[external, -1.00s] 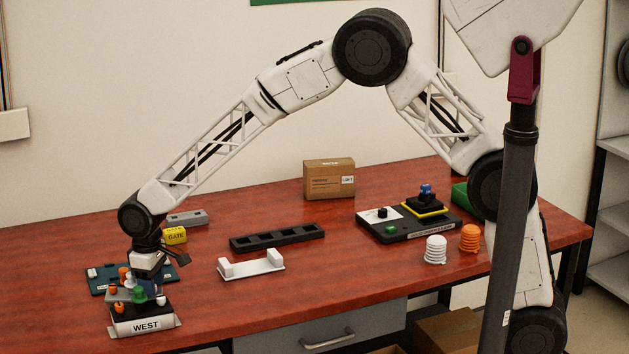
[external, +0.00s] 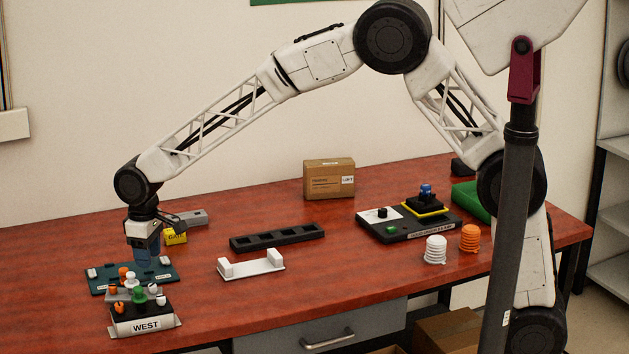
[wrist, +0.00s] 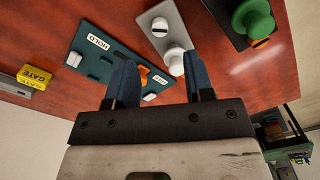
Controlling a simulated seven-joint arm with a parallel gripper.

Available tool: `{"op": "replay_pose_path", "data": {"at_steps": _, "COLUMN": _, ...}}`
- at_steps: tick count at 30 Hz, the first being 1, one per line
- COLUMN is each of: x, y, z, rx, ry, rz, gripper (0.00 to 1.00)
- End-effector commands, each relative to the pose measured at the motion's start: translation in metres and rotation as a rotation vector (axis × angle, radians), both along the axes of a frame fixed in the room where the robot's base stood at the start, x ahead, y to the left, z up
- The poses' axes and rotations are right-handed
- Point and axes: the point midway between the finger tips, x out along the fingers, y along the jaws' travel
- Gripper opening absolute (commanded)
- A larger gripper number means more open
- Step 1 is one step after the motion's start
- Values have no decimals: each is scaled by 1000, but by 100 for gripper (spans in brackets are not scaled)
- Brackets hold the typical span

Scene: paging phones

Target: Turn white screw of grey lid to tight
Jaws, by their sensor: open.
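The grey lid (wrist: 170,30) shows in the wrist view, with a white slotted screw (wrist: 160,27) at its far end and a second white screw (wrist: 175,62) nearer my fingers. In the external view the lid (external: 118,294) is partly hidden behind the knobs of the black WEST unit (external: 143,325). My gripper (external: 147,262) hangs above and behind the lid, pointing down. In the wrist view its blue fingers (wrist: 160,70) are apart with no object held. An orange screw (wrist: 143,73) shows partly behind the left finger.
A teal board (wrist: 95,65) labelled HOLD lies beside the lid. A green knob (wrist: 255,18) stands on the black unit. A yellow GATE block (external: 175,236) is behind my gripper. A white bracket (external: 251,264) and black slotted rail (external: 277,237) lie to the right.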

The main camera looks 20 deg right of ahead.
Motion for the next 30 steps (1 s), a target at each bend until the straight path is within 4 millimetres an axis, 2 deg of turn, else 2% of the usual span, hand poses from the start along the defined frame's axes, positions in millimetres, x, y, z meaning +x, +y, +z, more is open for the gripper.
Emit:
{"op": "replay_pose_path", "data": {"at_steps": 21, "x": 0, "y": 0, "z": -3, "rx": 0, "ry": 0, "rz": 2, "gripper": 48}}
{"op": "replay_pose_path", "data": {"at_steps": 30, "x": -1, "y": 0, "z": -22, "rx": -2, "ry": 2, "rz": 2, "gripper": 48}}
